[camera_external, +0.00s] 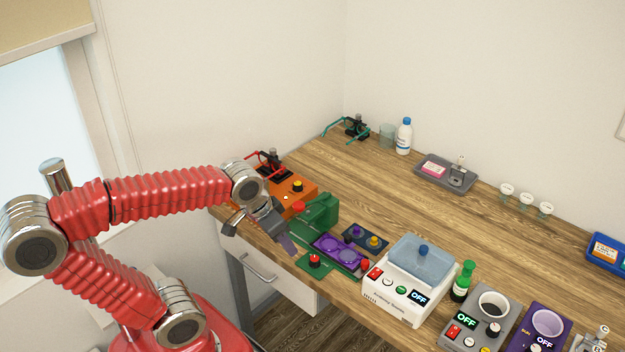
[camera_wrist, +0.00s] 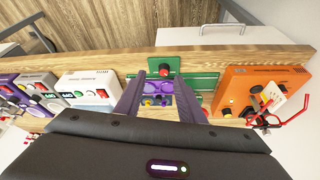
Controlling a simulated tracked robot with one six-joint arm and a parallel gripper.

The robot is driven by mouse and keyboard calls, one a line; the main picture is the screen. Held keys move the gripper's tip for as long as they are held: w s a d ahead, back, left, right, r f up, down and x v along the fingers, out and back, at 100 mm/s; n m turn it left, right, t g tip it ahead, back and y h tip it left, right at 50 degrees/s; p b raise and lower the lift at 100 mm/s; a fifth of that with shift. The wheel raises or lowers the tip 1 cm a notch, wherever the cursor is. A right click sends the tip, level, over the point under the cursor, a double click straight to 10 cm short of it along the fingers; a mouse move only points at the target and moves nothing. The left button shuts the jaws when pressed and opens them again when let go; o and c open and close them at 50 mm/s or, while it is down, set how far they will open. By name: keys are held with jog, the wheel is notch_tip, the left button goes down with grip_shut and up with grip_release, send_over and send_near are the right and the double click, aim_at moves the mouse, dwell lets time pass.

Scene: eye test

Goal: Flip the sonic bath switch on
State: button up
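The white box with a grey-blue lid and blue knob (camera_external: 422,268) looks like the sonic bath. It stands on the bench at centre right. Its front has a red switch (camera_external: 375,273), a few round buttons and a display (camera_external: 418,298) reading OFF. In the wrist view the white box (camera_wrist: 90,80) is left of my fingers. My gripper (camera_external: 288,245) hangs near the bench's front edge, left of the box and apart from it. In the wrist view my gripper's two purple fingers (camera_wrist: 160,78) are spread, with nothing held between them.
A green device with a red knob (camera_external: 315,260) and purple tray (camera_external: 338,250) lies near my gripper. An orange box (camera_external: 310,192) is behind. A green bottle (camera_external: 462,282) and grey device (camera_external: 478,318) stand right of the white box. The bench middle (camera_external: 400,205) is clear.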

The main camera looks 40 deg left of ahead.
jog(key=shift+m+g, duration=0.7)
jog(key=w+d, duration=0.1)
jog(key=d, duration=0.2)
jog(key=w+d+r, duration=0.1)
jog(key=w+d, duration=0.1)
jog(key=d, duration=0.1)
jog(key=w+d, duration=0.2)
jog(key=d, duration=0.1)
jog(key=shift+r, duration=0.3)
grip_shut()
jog(key=w+d+r+n, duration=0.3)
jog(key=w+d+r, duration=0.2)
jog(key=d, duration=0.4)
jog(key=shift+w+d+r+n+y, duration=0.25)
jog(key=shift+d+r+n+y, duration=0.15)
jog(key=shift+r, duration=0.05)
